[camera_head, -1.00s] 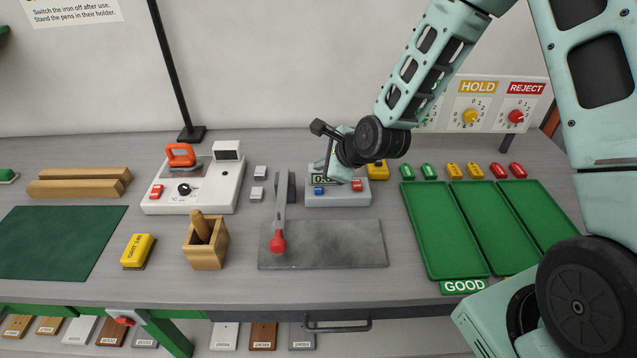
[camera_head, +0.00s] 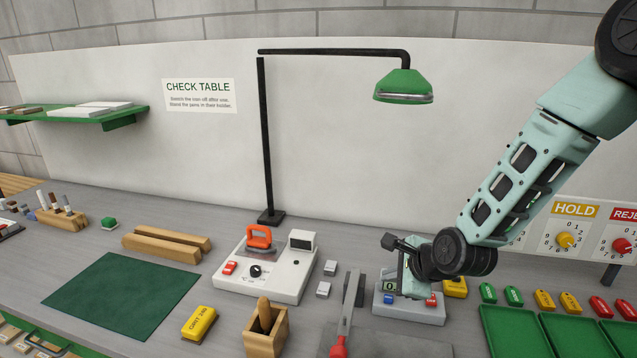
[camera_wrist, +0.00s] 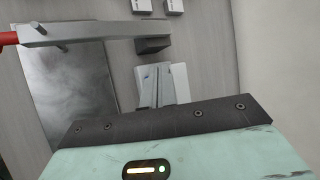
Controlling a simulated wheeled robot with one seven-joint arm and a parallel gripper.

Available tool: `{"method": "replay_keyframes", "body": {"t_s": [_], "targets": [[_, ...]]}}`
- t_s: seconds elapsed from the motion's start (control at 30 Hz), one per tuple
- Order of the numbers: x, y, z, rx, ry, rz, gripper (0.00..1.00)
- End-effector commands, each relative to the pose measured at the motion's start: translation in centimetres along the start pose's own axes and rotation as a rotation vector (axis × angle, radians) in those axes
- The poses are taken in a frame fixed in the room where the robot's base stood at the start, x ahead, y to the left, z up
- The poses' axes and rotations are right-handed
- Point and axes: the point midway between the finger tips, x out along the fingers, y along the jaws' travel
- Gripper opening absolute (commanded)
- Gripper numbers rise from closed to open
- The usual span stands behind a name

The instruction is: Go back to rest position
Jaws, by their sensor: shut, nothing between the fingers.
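My gripper (camera_head: 408,279) is in front of the small grey meter box (camera_head: 416,312) with blue and red buttons, and partly hides its display. In the wrist view my gripper's fingers (camera_wrist: 158,85) point down at the bench, close together with nothing between them. My arm comes in from the upper right of the head view. Whether the gripper touches the box cannot be told.
A lever with a red knob (camera_head: 339,347) stands just left of the gripper. Green trays (camera_head: 513,332) are at right. A green lamp (camera_head: 403,88) hangs above.

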Motion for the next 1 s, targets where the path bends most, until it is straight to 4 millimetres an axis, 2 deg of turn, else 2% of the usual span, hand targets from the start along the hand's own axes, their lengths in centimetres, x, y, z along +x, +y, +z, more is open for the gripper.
{"method": "replay_keyframes", "body": {"t_s": [0.03,0.1,0.3,0.43,0.6,0.7,0.8,1.0], "targets": [[-0.9,1.0,1.6,-0.138,-0.006,0.041,0.00],[-2.5,3.0,3.6,-0.367,-0.015,0.119,0.00],[-8.8,9.4,7.7,-1.059,-0.097,0.346,0.00],[-13.5,13.5,8.8,-1.487,-0.198,0.484,0.00],[-19.3,17.8,8.8,-1.942,-0.367,0.628,0.00],[-21.6,19.4,8.3,-2.113,-0.454,0.684,0.00],[-23.0,20.3,8.0,-2.211,-0.513,0.716,0.00],[-23.7,20.7,7.8,-2.254,-0.544,0.732,0.00]]}}
